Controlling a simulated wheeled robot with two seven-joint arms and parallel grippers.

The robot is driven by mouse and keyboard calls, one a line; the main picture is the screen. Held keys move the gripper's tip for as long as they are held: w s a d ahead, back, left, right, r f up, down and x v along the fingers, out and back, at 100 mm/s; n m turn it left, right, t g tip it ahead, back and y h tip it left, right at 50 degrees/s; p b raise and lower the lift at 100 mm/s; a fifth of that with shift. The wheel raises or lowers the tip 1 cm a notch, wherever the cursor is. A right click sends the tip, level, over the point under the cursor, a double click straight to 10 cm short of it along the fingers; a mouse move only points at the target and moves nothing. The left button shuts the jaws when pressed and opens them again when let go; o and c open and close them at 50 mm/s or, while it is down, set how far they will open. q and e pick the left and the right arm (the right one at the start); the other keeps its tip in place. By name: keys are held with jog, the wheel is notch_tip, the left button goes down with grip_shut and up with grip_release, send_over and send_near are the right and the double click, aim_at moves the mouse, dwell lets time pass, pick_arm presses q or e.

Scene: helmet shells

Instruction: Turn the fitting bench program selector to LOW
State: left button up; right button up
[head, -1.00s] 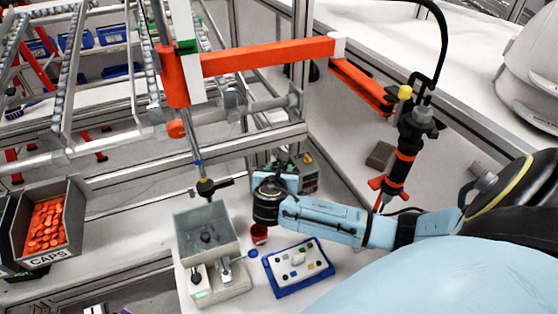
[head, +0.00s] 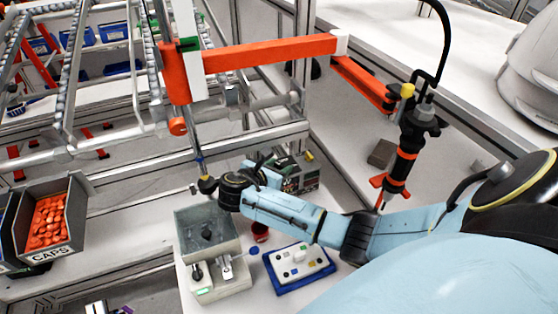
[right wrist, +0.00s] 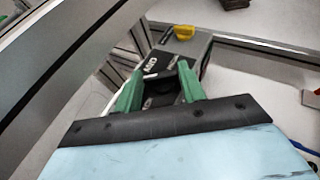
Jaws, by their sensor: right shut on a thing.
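The fitting bench program selector is on a small dark box (head: 302,174) at the back of the bench, behind the blue-edged panel. In the right wrist view the box's dark face (right wrist: 198,50) carries white lettering, one word looking like MID. A black selector knob (right wrist: 160,84) lies between the green fingers of my right gripper (right wrist: 161,76), which is shut on it. In the head view the right gripper (head: 274,170) reaches the box's left side, with its fingertips largely hidden. The knob's pointer direction is unclear. My left gripper is not in view.
A clear-topped grey fixture (head: 207,232) stands left of my right wrist. A white button panel on a blue base (head: 298,268) and a red cup (head: 260,231) are in front. An orange-banded hanging tool (head: 402,155) is at the right. A caps bin (head: 48,222) stands at the left.

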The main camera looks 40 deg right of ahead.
jog(key=shift+w+m+g+h, duration=0.2)
jog(key=shift+m+g+h, duration=0.2)
jog(key=shift+m+g, duration=1)
jog(key=shift+g, duration=0.4)
jog(key=o, duration=1)
jog(key=v, duration=1.3)
jog(key=shift+a+r, duration=0.1)
jog(key=shift+a, duration=0.05)
